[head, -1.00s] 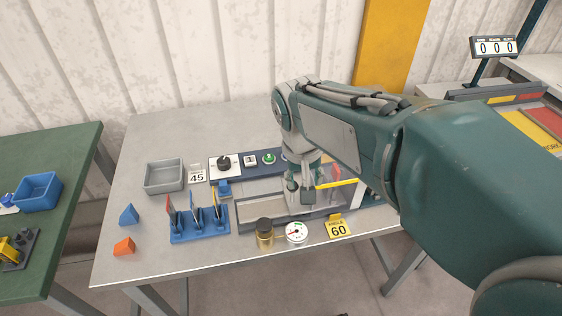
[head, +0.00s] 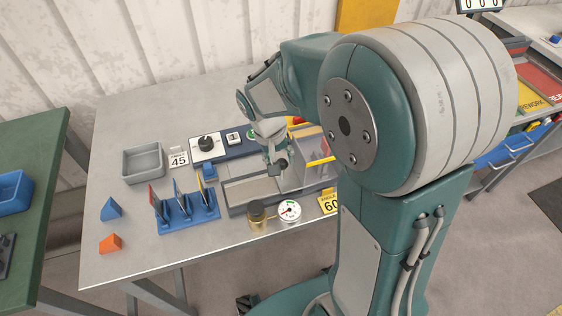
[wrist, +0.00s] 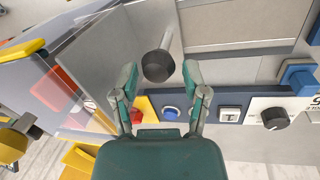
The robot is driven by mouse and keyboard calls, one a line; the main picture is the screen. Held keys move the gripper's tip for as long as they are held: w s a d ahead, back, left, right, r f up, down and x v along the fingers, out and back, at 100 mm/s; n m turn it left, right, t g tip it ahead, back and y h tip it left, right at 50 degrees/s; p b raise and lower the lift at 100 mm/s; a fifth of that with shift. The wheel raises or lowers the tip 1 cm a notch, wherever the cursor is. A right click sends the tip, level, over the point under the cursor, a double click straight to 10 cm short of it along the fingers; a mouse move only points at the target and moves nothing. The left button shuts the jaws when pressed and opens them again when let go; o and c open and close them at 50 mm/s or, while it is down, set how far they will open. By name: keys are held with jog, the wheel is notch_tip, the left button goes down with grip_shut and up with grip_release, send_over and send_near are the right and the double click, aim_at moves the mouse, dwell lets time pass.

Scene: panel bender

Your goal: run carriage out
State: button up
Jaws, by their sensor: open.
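The panel bender has a flat grey bed (head: 252,190) in a dark frame, with a clear guard and yellow bar (head: 318,161) at its right end. A dark round knob on a metal rod (wrist: 158,66) stands over the bed in the wrist view; I take it for the carriage handle. My gripper (wrist: 160,78) is open, with one finger on either side of the knob. I cannot tell whether either finger touches it. In the head view my gripper (head: 275,167) is low over the bed, left of the guard, and hides the knob.
A control panel with a black dial (head: 206,143) runs behind the bed. A blue rack (head: 185,212), grey tray (head: 144,161), brass pot (head: 257,214) and gauge (head: 289,210) stand close by.

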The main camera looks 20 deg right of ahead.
jog(key=shift+d+f, duration=0.15)
jog(key=shift+f, duration=0.75)
grip_shut()
jog(key=a, duration=1.2)
jog(key=shift+a, duration=0.15)
grip_release()
jog(key=shift+a, duration=0.2)
jog(key=shift+d, duration=0.15)
